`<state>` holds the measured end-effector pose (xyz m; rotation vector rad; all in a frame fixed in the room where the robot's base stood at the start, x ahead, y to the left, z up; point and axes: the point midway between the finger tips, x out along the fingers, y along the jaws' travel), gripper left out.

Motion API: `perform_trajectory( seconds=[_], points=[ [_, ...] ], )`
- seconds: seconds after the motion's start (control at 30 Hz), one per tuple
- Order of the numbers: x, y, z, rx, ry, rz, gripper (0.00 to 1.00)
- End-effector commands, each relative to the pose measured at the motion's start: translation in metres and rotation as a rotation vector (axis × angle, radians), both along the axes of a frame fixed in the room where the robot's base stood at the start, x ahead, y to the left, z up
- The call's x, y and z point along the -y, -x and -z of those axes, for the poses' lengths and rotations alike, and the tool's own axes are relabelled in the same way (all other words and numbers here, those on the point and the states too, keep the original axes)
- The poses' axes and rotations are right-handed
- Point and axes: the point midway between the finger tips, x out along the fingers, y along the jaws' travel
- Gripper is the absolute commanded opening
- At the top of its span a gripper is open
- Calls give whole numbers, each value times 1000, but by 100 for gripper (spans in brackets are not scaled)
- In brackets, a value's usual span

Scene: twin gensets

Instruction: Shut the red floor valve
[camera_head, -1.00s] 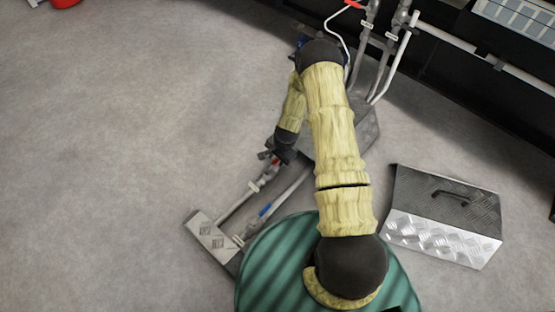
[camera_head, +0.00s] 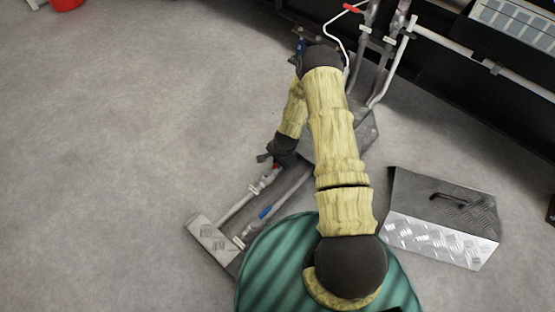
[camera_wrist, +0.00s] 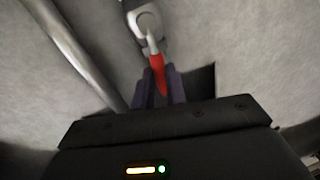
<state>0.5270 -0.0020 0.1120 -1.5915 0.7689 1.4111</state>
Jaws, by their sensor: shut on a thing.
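The red floor valve is on a pipe low at the floor; its red lever (camera_wrist: 157,73) shows in the wrist view, between the two dark fingers of my gripper (camera_wrist: 160,88), which is shut on it. The lever's pivot end sits on a pale valve body (camera_wrist: 145,22). In the head view the red valve (camera_head: 272,173) is just below my gripper (camera_head: 271,160), partly hidden by it. A blue-handled valve (camera_head: 265,212) lies on the parallel pipe to the right.
A tread-plate box with a handle (camera_head: 445,235) is at right. A red-tipped bent lever (camera_head: 352,8) and upright pipes stand at the back.

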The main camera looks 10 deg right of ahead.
Motion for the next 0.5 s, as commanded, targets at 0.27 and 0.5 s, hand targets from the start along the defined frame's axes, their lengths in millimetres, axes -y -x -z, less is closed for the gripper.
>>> perform_trajectory(
  seconds=[0.27,0.5],
  points=[
    [3,13,-5,-4,-1,207,0],
    [3,25,-5,-3,0,433,0]
  ],
)
